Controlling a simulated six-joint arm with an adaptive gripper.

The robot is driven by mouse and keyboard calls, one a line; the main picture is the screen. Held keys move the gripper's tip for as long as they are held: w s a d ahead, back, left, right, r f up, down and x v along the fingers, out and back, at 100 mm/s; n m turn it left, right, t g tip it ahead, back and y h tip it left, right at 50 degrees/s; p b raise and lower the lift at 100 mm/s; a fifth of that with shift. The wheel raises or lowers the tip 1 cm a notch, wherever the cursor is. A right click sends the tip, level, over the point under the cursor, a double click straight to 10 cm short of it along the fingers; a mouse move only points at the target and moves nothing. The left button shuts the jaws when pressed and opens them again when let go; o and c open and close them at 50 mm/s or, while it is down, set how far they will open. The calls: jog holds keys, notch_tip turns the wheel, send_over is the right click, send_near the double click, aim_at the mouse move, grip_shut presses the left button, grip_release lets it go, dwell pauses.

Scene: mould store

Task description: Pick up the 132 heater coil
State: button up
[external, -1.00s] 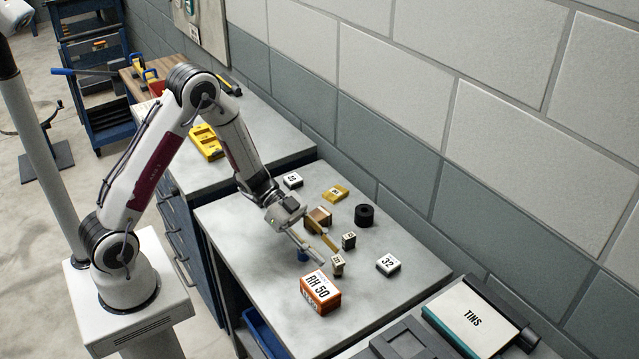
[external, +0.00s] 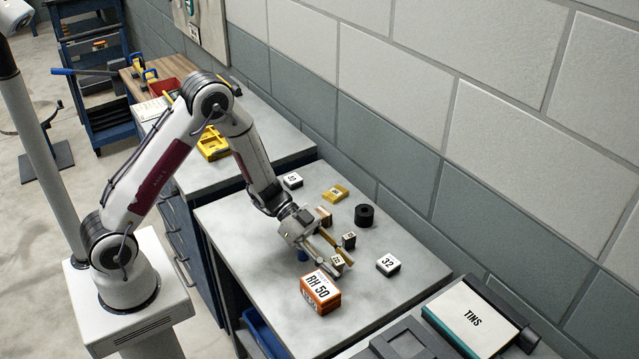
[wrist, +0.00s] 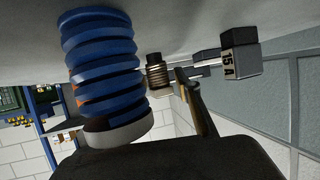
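No label reading 132 is legible, so I cannot tell for certain which thing is the 132 heater coil. A blue ribbed, coil-like piece (wrist: 103,60) with a grey end ring fills the left of the wrist view. In the external view a small blue piece (external: 303,255) shows beside my gripper, partly hidden. My gripper (external: 344,264) is low over the bench with its two fingers apart. A small tan labelled block (external: 337,260) is at the fingers; whether they touch it is unclear. One finger (wrist: 203,108) shows in the wrist view.
An orange RH 50 box (external: 320,291) stands in front of the fingers.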

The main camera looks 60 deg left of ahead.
aim_at(338, 258)
jog(key=shift+d, duration=0.1)
dwell(0.4)
grip_shut()
jog(key=shift+r, duration=4.95)
